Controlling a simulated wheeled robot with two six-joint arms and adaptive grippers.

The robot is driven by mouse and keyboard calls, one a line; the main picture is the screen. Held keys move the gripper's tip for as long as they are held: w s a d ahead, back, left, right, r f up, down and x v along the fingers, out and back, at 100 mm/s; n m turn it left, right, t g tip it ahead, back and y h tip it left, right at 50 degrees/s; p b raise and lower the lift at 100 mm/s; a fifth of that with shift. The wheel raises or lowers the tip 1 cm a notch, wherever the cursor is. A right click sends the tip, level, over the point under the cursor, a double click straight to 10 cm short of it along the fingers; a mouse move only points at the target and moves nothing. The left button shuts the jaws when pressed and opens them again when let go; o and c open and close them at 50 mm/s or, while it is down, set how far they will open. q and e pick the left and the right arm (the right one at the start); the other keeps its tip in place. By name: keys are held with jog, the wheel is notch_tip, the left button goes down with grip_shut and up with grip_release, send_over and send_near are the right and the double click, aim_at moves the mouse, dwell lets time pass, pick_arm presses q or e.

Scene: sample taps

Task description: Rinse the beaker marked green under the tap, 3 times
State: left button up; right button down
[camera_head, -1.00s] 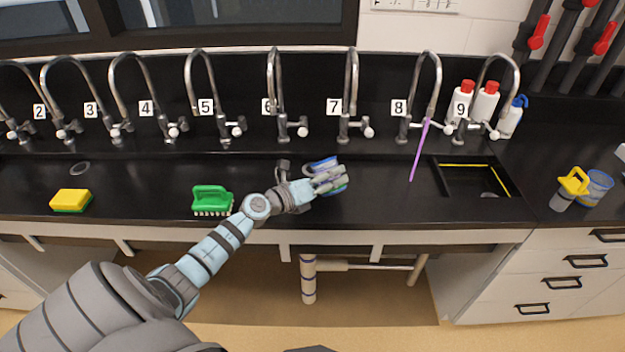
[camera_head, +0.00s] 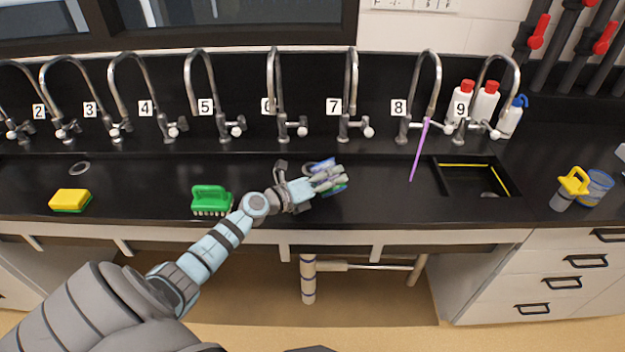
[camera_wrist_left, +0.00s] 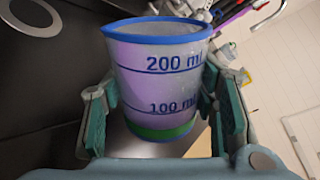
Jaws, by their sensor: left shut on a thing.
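The beaker (camera_wrist_left: 160,80) is clear with a purple tint, a blue rim, blue 100 and 200 ml marks and a green band near its base. My left gripper (camera_head: 328,180) is shut on its sides. In the head view the fingers hide most of the beaker, and a bit of blue rim (camera_head: 320,166) shows. The beaker is over the dark sink, in front of and below taps 6 (camera_head: 274,95) and 7 (camera_head: 352,95). I see no water running at either. In the wrist view it looks slightly tilted. My right gripper is out of view.
A green brush (camera_head: 210,199) and a yellow sponge (camera_head: 70,199) lie to the left. A purple strip (camera_head: 418,152) hangs at tap 8 (camera_head: 428,85). Bottles (camera_head: 485,103) stand behind tap 9, and a yellow-topped item (camera_head: 572,186) is at the right. The sink drain (camera_wrist_left: 35,15) is partly visible.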

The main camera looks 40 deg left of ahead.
pick_arm(q)
jog(key=shift+s, duration=0.15)
jog(key=shift+f+n, duration=0.15)
jog(key=shift+n, duration=0.25)
jog(key=shift+r, duration=0.2)
jog(key=shift+r+n+h+p, duration=0.3)
jog(key=shift+n+h+p, duration=0.1)
jog(key=shift+n+p, duration=0.25)
dwell(0.5)
jog(key=shift+a+f+n+g+b, duration=0.15)
jog(key=shift+f+n+g+b, duration=0.25)
jog(key=shift+n, duration=0.35)
dwell(0.6)
jog(key=shift+w+a+r+n+h, duration=0.35)
jog(key=shift+a+r+n, duration=0.1)
jog(key=shift+a+n, duration=0.25)
dwell(0.7)
jog(key=shift+w+a+f+n+h, duration=0.15)
jog(key=shift+f+n+h, duration=0.2)
jog(key=shift+n, duration=0.35)
dwell(0.6)
jog(key=shift+a+r+n, duration=0.1)
jog(key=shift+a+n, duration=0.05)
jog(key=shift+n, duration=0.15)
dwell(0.3)
